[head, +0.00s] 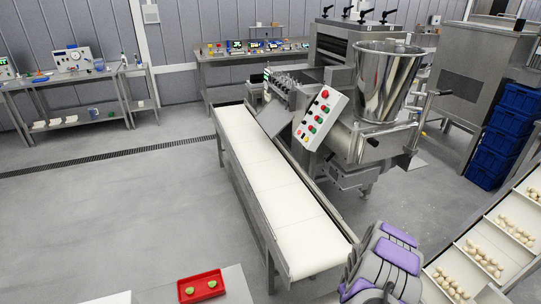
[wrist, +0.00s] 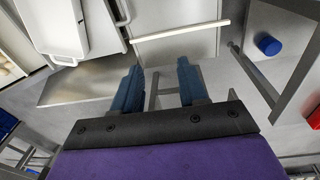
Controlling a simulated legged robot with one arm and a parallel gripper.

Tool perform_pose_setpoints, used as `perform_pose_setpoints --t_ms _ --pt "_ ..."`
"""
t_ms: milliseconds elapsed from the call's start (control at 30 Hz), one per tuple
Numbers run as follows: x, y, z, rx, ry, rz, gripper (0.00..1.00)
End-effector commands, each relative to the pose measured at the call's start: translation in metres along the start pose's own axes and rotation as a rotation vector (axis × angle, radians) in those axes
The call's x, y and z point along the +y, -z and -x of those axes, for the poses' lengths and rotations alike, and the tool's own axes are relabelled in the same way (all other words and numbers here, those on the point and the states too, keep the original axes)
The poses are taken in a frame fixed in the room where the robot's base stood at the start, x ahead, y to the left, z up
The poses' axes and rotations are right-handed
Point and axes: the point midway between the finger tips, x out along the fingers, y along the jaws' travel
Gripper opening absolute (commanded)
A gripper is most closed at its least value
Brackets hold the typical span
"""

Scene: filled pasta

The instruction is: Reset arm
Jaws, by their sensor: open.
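My gripper (wrist: 158,82) shows in the wrist view with its two blue fingers apart and nothing between them. Beyond the fingers are a grey panel and a pale bar. In the head view, part of my arm (head: 385,262), grey with purple panels, is folded at the bottom right, close to the front end of the white conveyor. The fingertips cannot be made out there.
A long white conveyor belt (head: 275,190) runs to a steel pasta machine (head: 385,85) with a control panel (head: 320,117). A red tray (head: 201,286) with green pieces sits at the bottom. Compartments of pale pieces (head: 480,255) are at right, blue crates (head: 508,140) behind. Left floor is clear.

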Motion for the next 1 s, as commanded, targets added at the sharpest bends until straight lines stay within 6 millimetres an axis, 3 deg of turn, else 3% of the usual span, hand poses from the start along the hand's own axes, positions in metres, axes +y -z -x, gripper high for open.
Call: perform_pose_setpoints --t_ms 33,200,467,767,1000 --pt "-0.009 0.011 0.021 0.013 0.016 -0.003 0.42" --pt "-0.041 0.032 0.083 0.022 0.068 -0.013 0.42" --pt "-0.086 0.037 0.177 0.015 0.124 -0.017 0.42" --pt "-0.129 0.01 0.278 -0.016 0.152 -0.022 0.42" --pt "-0.157 -0.034 0.347 -0.052 0.147 -0.039 0.42"
